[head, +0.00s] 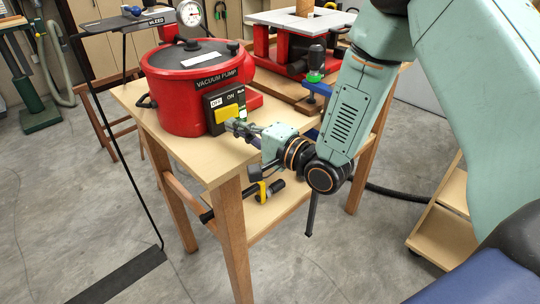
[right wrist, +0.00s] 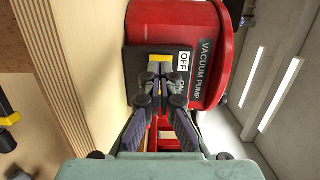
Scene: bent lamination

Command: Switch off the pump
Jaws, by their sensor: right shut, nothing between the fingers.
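The red vacuum pump (head: 190,112) stands on a wooden table. It also shows in the right wrist view (right wrist: 208,22). On its front is a black switch box (head: 212,102) marked OFF and ON, with a yellow switch (head: 230,112) below the labels. In the right wrist view the yellow switch (right wrist: 160,58) lies just beyond my fingertips, partly hidden by them. My right gripper (head: 232,126) is shut and empty, with its tips at the lower part of the switch. I cannot tell whether they touch it. My left gripper is not in view.
The wooden table (head: 185,153) has a bare front corner under my right gripper. A red machine with a white top (head: 290,18) stands behind. A yellow and black clamp (head: 262,192) lies on the lower shelf. A thin black stand (head: 120,150) is at the left.

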